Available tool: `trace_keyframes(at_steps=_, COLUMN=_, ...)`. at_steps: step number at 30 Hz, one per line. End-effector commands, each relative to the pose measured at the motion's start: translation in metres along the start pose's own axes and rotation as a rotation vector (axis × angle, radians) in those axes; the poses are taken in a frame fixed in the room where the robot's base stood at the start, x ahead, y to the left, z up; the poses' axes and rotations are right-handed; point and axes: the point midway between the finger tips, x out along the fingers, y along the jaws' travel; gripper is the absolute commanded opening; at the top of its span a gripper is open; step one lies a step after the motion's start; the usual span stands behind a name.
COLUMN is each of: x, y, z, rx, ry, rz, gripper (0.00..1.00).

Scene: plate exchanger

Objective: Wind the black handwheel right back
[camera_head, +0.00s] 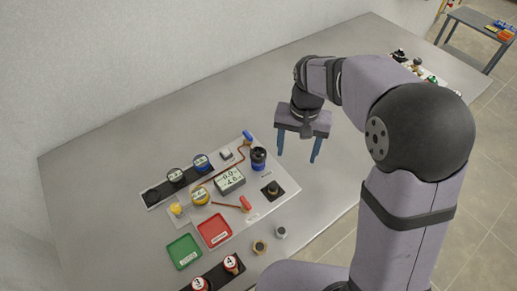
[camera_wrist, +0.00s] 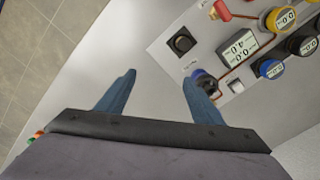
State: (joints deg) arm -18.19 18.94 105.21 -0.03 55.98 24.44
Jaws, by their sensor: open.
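A dark round knob (camera_head: 273,188) on a black square base stands near the right edge of the white panel (camera_head: 290,205); it looks like the black handwheel. It also shows in the wrist view as a dark knob (camera_wrist: 183,43), and its markings are too small to read. My gripper (camera_head: 298,148) hangs above the table to the right of the panel, apart from the knob.
A dark and blue cylinder (camera_head: 258,159) stands by the panel's right edge, near my left finger.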

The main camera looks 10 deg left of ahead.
Motion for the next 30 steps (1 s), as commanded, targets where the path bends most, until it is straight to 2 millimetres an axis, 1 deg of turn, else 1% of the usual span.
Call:
trace_keyframes(at_steps=1, x=0.003, y=-0.022, z=-0.009, rx=0.003, ry=-0.001, rz=0.000, gripper=0.60)
trace_keyframes(at_steps=3, x=0.003, y=-0.046, z=-0.019, rx=0.018, ry=-0.001, rz=0.000, gripper=0.60)
trace_keyframes(at_steps=6, x=0.005, y=-0.075, z=-0.027, rx=0.036, ry=0.000, rz=0.000, gripper=0.60)
trace_keyframes(at_steps=9, x=0.006, y=-0.096, z=-0.032, rx=0.050, ry=0.000, rz=0.000, gripper=0.60)
trace_keyframes(at_steps=12, x=0.007, y=-0.110, z=-0.033, rx=0.059, ry=0.001, rz=0.000, gripper=0.60)
trace_keyframes(at_steps=16, x=0.007, y=-0.117, z=-0.034, rx=0.064, ry=0.001, rz=-0.001, gripper=0.60)
trace_keyframes(at_steps=20, x=0.008, y=-0.117, z=-0.034, rx=0.066, ry=0.001, rz=-0.001, gripper=0.60)
trace_keyframes(at_steps=23, x=0.012, y=-0.117, z=-0.034, rx=0.065, ry=0.000, rz=0.000, gripper=0.60)
trace_keyframes(at_steps=26, x=0.021, y=-0.117, z=-0.034, rx=0.065, ry=-0.001, rz=0.001, gripper=0.60)
trace_keyframes(at_steps=30, x=0.038, y=-0.116, z=-0.034, rx=0.065, ry=-0.002, rz=0.001, gripper=0.60)
